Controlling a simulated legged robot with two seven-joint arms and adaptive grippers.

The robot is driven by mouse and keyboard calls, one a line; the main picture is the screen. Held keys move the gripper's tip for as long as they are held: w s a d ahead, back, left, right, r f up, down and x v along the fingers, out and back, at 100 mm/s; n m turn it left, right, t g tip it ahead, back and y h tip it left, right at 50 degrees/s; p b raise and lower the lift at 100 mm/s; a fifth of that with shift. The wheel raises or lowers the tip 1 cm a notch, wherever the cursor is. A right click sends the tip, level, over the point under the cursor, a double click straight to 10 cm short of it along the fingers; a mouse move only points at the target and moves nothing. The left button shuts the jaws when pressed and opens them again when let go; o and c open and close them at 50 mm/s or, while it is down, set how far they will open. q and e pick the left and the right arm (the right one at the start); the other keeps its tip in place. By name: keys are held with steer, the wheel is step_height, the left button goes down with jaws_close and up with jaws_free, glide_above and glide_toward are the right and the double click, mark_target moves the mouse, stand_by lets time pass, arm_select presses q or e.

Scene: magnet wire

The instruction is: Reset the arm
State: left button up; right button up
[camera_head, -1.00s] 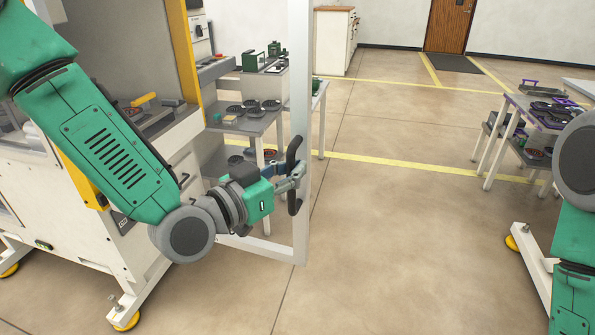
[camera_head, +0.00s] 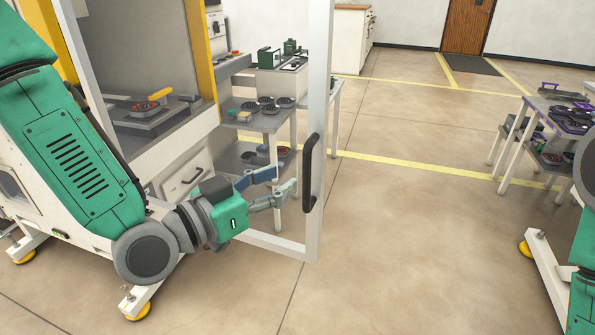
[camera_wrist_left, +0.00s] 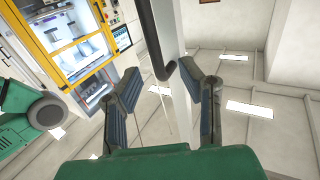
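My left arm comes in from the left in the head view. Its gripper (camera_head: 283,187) is open and empty, its fingers spread just left of the black door handle (camera_head: 309,172) and apart from it. The handle is on the white frame of a clear door (camera_head: 319,120). In the left wrist view the open gripper (camera_wrist_left: 168,93) has its fingers apart, with the handle (camera_wrist_left: 160,50) and door frame (camera_wrist_left: 178,75) beyond them. Only part of my right arm shows at the right edge of the head view; its gripper is out of view.
The machine (camera_head: 180,165) with a yellow-edged opening stands at left; a part with an orange top (camera_head: 143,106) is inside. Behind the door is a grey table (camera_head: 258,120) with round parts. Another table (camera_head: 545,115) stands at right. The middle floor is clear.

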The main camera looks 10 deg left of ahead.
arm_select(q)
steer(key=s+a+f+n+g+y, duration=0.1)
steer(key=s+a+f+g+y, duration=0.15)
steer(key=f, duration=0.45)
steer(key=s+a+f+n+g+y, duration=0.1)
steer(key=s+f+g, duration=0.15)
steer(key=f, duration=0.55)
steer(key=s+a+f+n+g+y, duration=0.1)
steer(key=s+a+f+g+y, duration=0.15)
steer(key=f, duration=0.45)
steer(key=s+a+f+n+g+y, duration=0.1)
steer(key=s+a+f+g+y, duration=0.1)
steer(key=s+f, duration=0.5)
steer(key=s+a+f+n+g+y, duration=0.2)
steer(key=s+a+f+g, duration=0.2)
steer(key=s+a+f, duration=0.3)
steer(key=s+b, duration=0.1)
steer(key=s, duration=0.3)
steer(key=shift+s+g, duration=0.2)
steer(key=shift+g, duration=0.15)
steer(key=shift+w, duration=0.15)
